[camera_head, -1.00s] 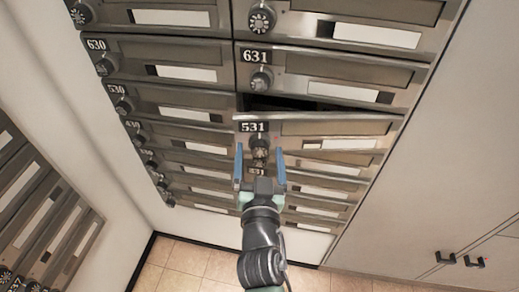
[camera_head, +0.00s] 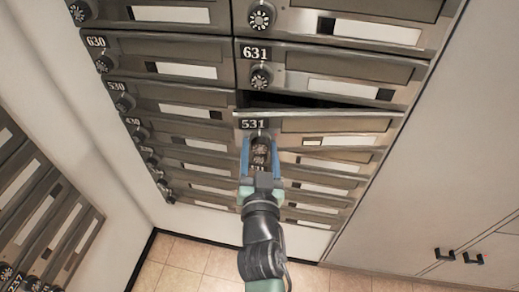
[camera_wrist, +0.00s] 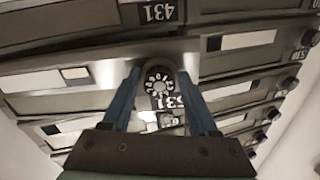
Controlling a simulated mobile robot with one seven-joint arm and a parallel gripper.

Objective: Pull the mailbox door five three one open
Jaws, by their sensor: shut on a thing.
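The grey metal mailbox door 531 (camera_head: 335,125) stands slightly open, tilted out at its top edge, with a dark gap above it. Its black number plate (camera_head: 254,124) is at the upper left of the door. My gripper (camera_head: 260,142), with blue fingers, is shut on the door's round dial knob (camera_wrist: 158,80), one finger on each side. In the wrist view the dial face and the upside-down 531 plate (camera_wrist: 168,97) show between the fingers. In the head view the fingers and gripper hide much of the knob.
Door 631 (camera_head: 345,68) is above, with its own dial knob (camera_head: 261,77). Door 530 (camera_head: 180,100) is to the left, and more mailboxes lie below. A pale wall panel with dark handles (camera_head: 445,255) is at right. Tiled floor (camera_head: 185,265) is free below.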

